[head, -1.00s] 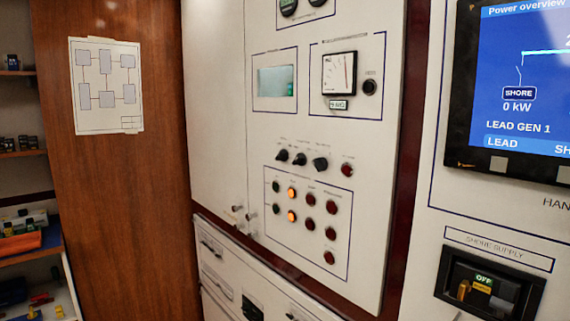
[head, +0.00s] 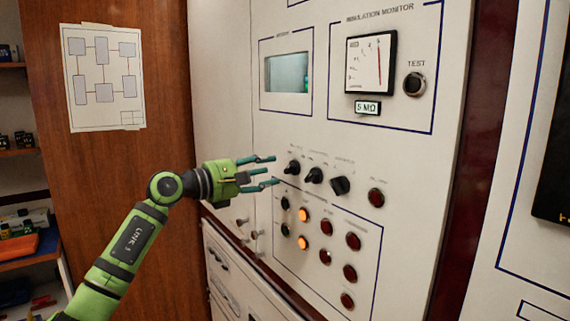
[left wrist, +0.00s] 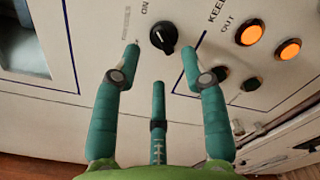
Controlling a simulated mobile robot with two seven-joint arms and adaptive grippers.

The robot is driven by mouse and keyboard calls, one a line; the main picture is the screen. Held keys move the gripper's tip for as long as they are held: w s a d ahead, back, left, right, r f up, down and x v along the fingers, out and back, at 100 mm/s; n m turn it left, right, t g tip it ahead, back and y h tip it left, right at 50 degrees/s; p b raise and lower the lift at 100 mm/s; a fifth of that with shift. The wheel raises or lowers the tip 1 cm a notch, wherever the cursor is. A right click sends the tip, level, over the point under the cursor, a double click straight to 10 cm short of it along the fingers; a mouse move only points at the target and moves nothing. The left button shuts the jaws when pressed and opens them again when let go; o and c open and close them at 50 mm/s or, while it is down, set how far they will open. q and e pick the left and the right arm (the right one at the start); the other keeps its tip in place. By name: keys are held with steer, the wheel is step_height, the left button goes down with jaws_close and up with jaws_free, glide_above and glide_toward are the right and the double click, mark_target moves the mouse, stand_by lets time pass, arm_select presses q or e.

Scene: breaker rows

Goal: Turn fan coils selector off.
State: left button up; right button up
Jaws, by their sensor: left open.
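Three black rotary selectors sit in a row on the cream panel: a left one (head: 293,167), a middle one (head: 315,174) and a right one (head: 340,185). Their small labels are not readable in the head view, so I cannot tell which is the fan coils selector. My left gripper (head: 272,170) is open and empty, just left of the left selector. In the left wrist view the gripper (left wrist: 161,52) has its fingertips on either side of a black knob (left wrist: 164,35), with "ON" printed beside it. I cannot tell whether they touch it. My right gripper is not in view.
Below the selectors is a framed block of lamps, including a lit amber upper lamp (head: 304,214) and lower lamp (head: 303,243). A red button (head: 376,197) is right of the selectors. An insulation meter (head: 371,62) and a display (head: 287,73) are above.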

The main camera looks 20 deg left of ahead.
mark_target(286, 168)
arm_select(q)
steer(key=p+x, duration=0.1)
steer(key=x, duration=0.4)
steer(key=shift+p, duration=0.4)
steer(key=shift+f, duration=0.1)
steer(key=c, duration=0.8)
jaws_close()
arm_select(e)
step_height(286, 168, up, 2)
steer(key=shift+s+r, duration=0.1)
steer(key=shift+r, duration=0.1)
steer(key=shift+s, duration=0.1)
